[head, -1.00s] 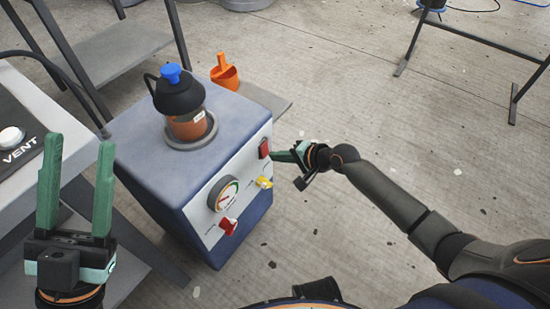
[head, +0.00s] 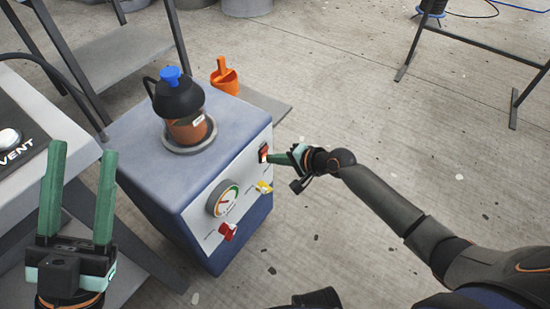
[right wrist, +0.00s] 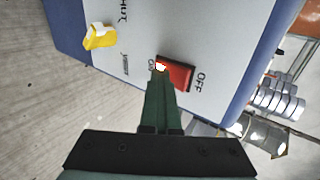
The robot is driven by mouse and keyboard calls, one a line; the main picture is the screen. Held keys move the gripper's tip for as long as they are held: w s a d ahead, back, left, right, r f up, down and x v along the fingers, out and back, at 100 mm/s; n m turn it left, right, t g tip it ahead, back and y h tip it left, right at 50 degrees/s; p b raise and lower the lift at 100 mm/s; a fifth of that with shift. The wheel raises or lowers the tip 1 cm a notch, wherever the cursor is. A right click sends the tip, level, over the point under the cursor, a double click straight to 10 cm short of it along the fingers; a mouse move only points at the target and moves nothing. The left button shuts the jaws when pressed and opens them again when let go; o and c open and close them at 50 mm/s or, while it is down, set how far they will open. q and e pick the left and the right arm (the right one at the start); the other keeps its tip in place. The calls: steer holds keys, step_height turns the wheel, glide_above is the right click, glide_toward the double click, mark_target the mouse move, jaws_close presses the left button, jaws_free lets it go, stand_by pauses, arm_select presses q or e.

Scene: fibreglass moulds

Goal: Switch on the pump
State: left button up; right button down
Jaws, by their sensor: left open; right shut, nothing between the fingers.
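The pump (head: 150,171) is a blue-grey box with a white front panel. Its red rocker switch (head: 263,152) sits at the panel's upper right; in the right wrist view the switch (right wrist: 178,76) lies between the marks ON and OFF. A bright white-orange spot shows at its ON end. My right gripper (head: 271,157) is shut and empty, its green fingertips (right wrist: 160,73) at the ON end, touching or very nearly so; they partly hide that end. My left gripper (head: 82,148) is open and empty, left of the pump.
The panel also bears a round gauge (head: 223,199), a yellow valve handle (head: 264,187) and a red valve handle (head: 228,231). A jar with a black top (head: 179,95) stands on the pump. An orange container (head: 225,78) is behind it. The floor at right is mostly clear.

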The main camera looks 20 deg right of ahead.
steer(key=shift+w+a+r+p, duration=0.1)
steer(key=shift+r+p, duration=0.75)
steer(key=shift+r, duration=0.05)
arm_select(q)
steer(key=shift+r, duration=0.95)
